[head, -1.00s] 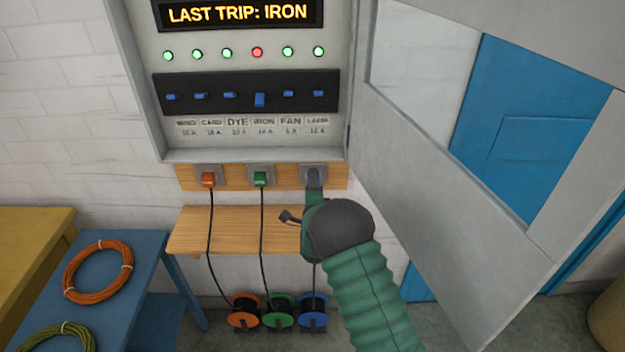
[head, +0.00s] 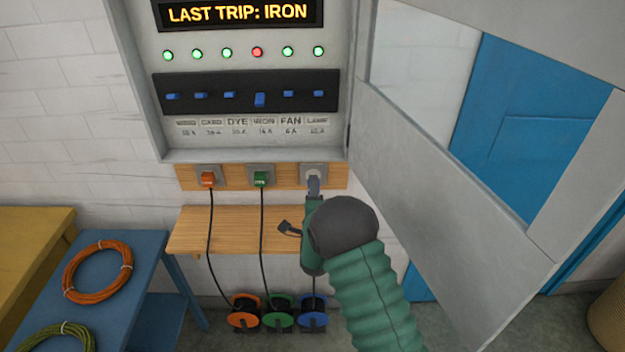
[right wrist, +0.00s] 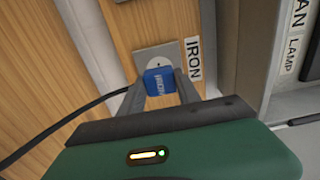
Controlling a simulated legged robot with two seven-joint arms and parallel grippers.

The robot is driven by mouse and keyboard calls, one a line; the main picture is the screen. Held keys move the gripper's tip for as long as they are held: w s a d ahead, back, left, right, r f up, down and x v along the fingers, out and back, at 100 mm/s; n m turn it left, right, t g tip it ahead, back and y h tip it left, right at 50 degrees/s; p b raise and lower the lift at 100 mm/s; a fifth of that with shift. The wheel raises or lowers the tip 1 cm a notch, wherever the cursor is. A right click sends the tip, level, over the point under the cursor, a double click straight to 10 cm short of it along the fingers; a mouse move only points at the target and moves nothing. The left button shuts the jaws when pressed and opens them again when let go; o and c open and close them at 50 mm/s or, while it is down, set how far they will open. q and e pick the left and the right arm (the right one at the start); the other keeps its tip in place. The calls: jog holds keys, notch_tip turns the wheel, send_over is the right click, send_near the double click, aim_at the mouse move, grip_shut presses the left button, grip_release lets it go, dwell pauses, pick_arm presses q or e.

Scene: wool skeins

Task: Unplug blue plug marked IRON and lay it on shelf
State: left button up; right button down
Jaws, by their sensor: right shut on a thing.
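My right gripper (head: 314,188) is shut on the blue plug (right wrist: 159,82), just in front of the right-hand socket (head: 314,170). The right wrist view shows the plug between both fingers, with the grey socket plate (right wrist: 152,57) behind it and the label IRON (right wrist: 193,58) beside it. The socket's face shows above my fingertips in the head view, and the plug appears drawn out from it. The plug itself is hidden by my gripper in the head view. The wooden shelf (head: 222,230) is below the sockets, with its right end behind my gripper. My left gripper is not in view.
An orange plug (head: 208,179) and a green plug (head: 261,179) sit in the other sockets, their black cords hanging in front of the shelf to reels (head: 278,318) on the floor. The open cabinet door (head: 440,170) stands to the right.

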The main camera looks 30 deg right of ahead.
jog(key=shift+v, duration=1.25)
jog(key=s+a+r+n+t+y+p, duration=0.1)
jog(key=s+a+n+y+p, duration=0.2)
jog(key=a, duration=0.6)
jog(key=s+a+r+n+t+y+p, duration=0.1)
jog(key=s+a+n+y+p, duration=0.2)
jog(key=s+a+y+p, duration=0.3)
jog(key=s+a, duration=0.4)
jog(key=shift+a+r+t+y+p, duration=0.25)
jog(key=shift+a+t+y+p, duration=0.05)
jog(key=shift+a+t+p, duration=0.1)
jog(key=shift+d, duration=0.1)
jog(key=shift+s+d, duration=0.1)
jog(key=shift+d, duration=0.05)
